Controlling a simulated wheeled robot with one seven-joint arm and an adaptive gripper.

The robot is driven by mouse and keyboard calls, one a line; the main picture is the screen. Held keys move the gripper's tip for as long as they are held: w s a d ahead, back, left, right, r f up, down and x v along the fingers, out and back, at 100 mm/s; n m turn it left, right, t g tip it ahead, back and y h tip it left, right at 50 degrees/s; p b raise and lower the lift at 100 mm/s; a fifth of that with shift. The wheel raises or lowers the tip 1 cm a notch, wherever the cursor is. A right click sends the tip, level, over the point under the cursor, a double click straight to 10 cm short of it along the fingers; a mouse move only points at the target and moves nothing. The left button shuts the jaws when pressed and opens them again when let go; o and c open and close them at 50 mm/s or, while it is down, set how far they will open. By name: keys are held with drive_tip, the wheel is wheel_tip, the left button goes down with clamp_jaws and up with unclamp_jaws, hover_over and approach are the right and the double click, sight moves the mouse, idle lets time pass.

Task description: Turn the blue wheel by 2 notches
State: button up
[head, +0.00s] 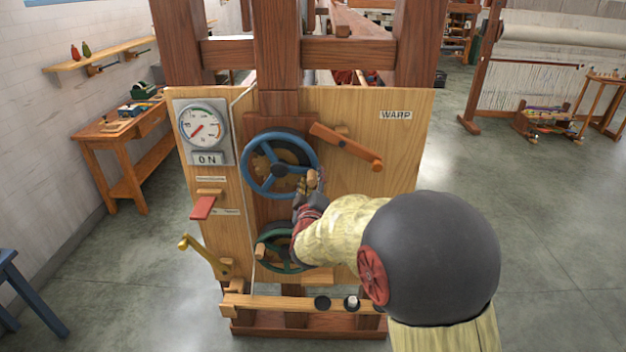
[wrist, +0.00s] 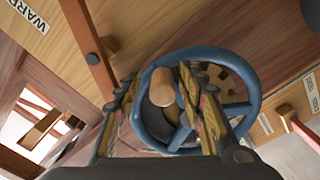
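The blue wheel (head: 247,163) is upright on the wooden panel, with spokes and a wooden knob (head: 312,178) at its lower right rim. The wheel (wrist: 254,97) and its knob (wrist: 162,88) also show in the wrist view. My gripper (head: 308,190) is at the knob, in front of the wheel's lower right side. In the wrist view its two fingers (wrist: 157,80) stand apart on either side of the knob, with a visible gap on the left. The gripper hides part of the lower rim.
A green wheel (head: 268,240) sits just below, partly behind my arm. A wooden lever (head: 345,146) with an orange end is at upper right. A gauge (head: 203,127) above an "ON" sign, a red lever (head: 203,207) and a brass crank (head: 205,257) are on the left.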

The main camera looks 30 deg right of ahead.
drive_tip(key=v, duration=1.2)
idle(0.3)
drive_tip(key=a+f+m+g+y, duration=0.25)
drive_tip(key=a+f+y, duration=0.3)
drive_tip(key=f, duration=0.45)
drive_tip(key=s+a+f+g+y, duration=0.3)
drive_tip(key=s+a+f+y, duration=0.15)
drive_tip(key=a, duration=0.35)
drive_tip(key=s+a+r+m+g, duration=0.1)
drive_tip(key=s+a+r+g, duration=0.15)
drive_tip(key=s, duration=0.55)
drive_tip(key=s+a+r+m+g, duration=0.1)
drive_tip(key=s+a+r+g, duration=0.15)
drive_tip(key=s, duration=0.55)
drive_tip(key=s+d+r+n+t, duration=0.1)
drive_tip(key=s+r, duration=0.3)
drive_tip(key=r, duration=0.3)
drive_tip(key=shift+s+d, duration=0.2)
drive_tip(key=shift+s, duration=0.1)
